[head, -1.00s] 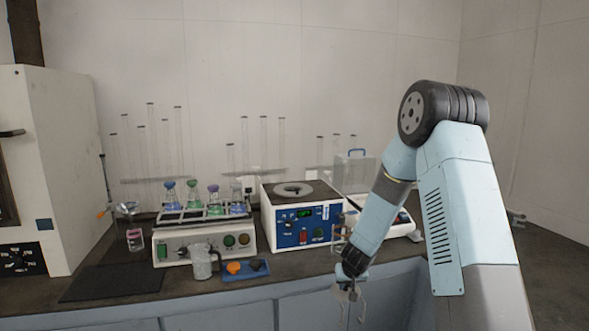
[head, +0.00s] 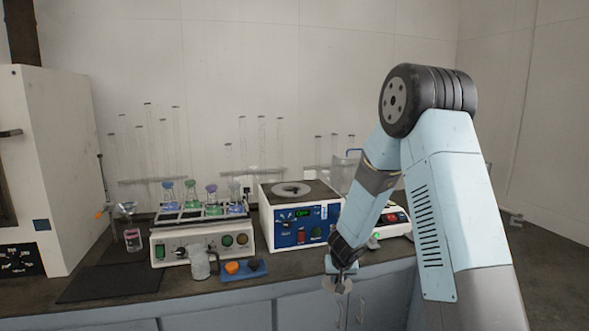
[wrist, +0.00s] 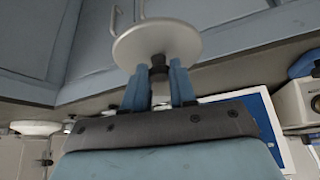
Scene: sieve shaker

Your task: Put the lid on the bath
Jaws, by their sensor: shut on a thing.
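The lid (wrist: 157,40) is a pale round disc with a dark knob. My gripper (wrist: 158,75) is shut on that knob, its blue fingers on both sides. In the head view my gripper (head: 341,273) holds the lid in front of the bench edge, low and to the right of the bath. The bath (head: 302,237) is a white box with a blue front panel and a lit green display. Pale rings surround the round opening in its dark top, and no lid sits on it. My arm hides part of its right side.
Left of the bath stands a white shaker (head: 205,245) with several flasks. A white instrument (head: 397,228) stands at right, partly behind my arm. Glass tubes stand behind.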

